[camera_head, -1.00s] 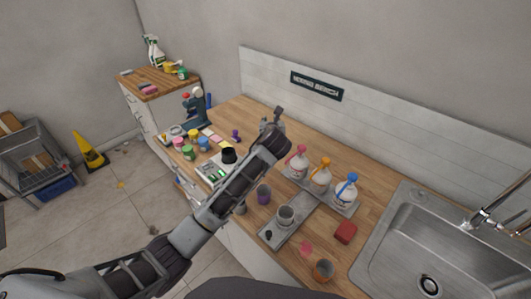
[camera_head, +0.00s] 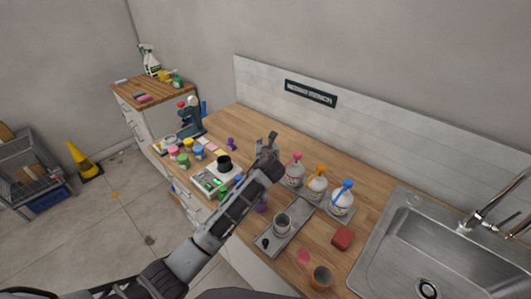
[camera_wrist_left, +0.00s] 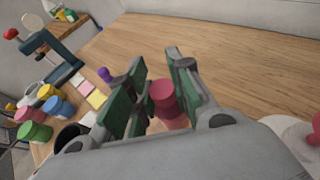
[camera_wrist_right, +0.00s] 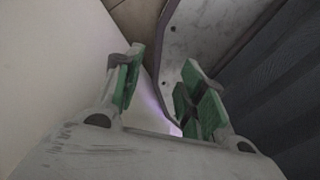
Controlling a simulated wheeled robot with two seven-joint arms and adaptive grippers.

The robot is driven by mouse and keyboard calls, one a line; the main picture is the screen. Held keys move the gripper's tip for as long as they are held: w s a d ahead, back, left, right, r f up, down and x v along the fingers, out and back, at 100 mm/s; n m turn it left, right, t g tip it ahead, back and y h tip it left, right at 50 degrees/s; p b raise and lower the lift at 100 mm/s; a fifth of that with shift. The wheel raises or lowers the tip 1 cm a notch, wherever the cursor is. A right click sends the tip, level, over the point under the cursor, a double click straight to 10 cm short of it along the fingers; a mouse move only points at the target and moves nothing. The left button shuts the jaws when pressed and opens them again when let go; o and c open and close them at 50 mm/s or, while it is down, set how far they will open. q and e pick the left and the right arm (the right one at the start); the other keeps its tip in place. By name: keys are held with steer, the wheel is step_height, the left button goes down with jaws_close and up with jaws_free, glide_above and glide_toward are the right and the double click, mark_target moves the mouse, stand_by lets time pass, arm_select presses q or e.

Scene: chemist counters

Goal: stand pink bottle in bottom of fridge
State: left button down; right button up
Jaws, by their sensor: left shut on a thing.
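My left gripper (camera_head: 266,143) is over the wooden counter, behind and left of the wash bottles. In the left wrist view my left gripper (camera_wrist_left: 156,75) is shut on a pink bottle (camera_wrist_left: 166,103) with a dark pinkish-red cap. Its lower part is hidden by the fingers and the gripper body. In the head view I cannot make the held bottle out. My right gripper (camera_wrist_right: 160,88) shows only in its own wrist view, open and empty. I cannot identify a fridge in any view.
Three wash bottles, pink-topped (camera_head: 294,170), orange-topped (camera_head: 317,184) and blue-topped (camera_head: 342,198), stand right of my left arm. Beyond them is a steel sink (camera_head: 420,245). A yellow floor sign (camera_head: 84,160) stands left.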

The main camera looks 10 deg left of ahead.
arm_select(q)
steer(key=shift+f, duration=1.9)
steer(key=c, duration=1.3)
jaws_free()
steer(key=shift+f, duration=0.1)
steer(key=shift+v, duration=6.1)
steer(key=shift+o, duration=0.6)
steer(key=shift+w, duration=0.1)
